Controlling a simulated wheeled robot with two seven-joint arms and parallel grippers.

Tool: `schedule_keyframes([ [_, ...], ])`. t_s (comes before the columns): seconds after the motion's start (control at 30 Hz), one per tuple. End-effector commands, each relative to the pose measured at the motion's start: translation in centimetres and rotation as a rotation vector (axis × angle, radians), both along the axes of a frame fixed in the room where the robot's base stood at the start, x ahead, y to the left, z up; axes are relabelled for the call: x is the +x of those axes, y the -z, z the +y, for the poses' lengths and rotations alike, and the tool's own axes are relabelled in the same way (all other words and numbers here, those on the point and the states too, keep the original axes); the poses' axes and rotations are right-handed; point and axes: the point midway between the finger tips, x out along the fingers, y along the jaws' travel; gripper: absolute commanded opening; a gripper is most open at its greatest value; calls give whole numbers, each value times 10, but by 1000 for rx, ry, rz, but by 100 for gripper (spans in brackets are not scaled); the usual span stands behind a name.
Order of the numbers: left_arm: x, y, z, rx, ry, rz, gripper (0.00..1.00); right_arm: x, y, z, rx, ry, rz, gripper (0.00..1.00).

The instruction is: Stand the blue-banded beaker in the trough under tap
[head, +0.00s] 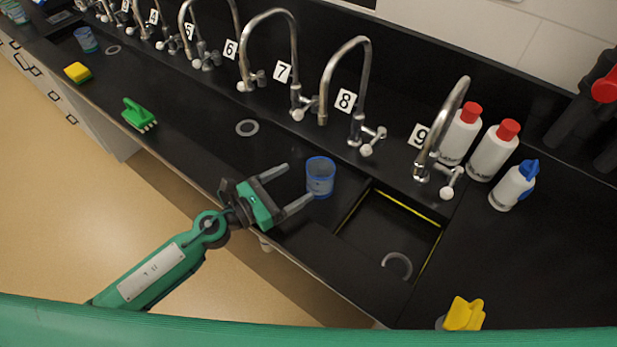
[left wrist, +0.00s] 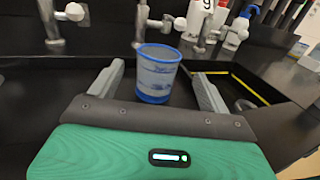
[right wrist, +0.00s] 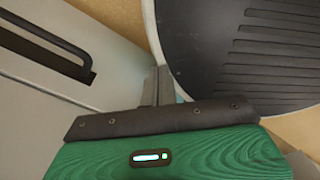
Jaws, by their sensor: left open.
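A clear beaker with a blue rim and blue base (head: 320,177) stands upright on the black bench, left of the sunken trough (head: 424,262), which has a yellow strip along its edges. My left gripper (head: 300,184) is open, its fingertips pointing at the beaker and just short of it or beside it. In the left wrist view the beaker (left wrist: 157,75) shows between the two fingers, with a gap on each side. Tap 9 (head: 448,120) arches at the back of the trough. My right gripper (right wrist: 158,86) has its fingers together, empty, low by a cabinet front.
Taps 7 (head: 283,72) and 8 (head: 345,100) stand behind the beaker. White bottles with red caps (head: 493,150) and one with a blue cap (head: 513,186) stand right of tap 9. A green brush (head: 138,114), yellow sponge (head: 77,72) and another beaker (head: 86,40) lie farther left.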

Motion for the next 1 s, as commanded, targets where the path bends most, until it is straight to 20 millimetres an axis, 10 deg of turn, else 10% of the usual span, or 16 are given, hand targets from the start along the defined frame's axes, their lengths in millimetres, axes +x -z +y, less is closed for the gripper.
schedule_keyframes([
  [1.0,-21,-1,26,-1,1,-1,80,1,15,-6,-6,-1,0,0],
])
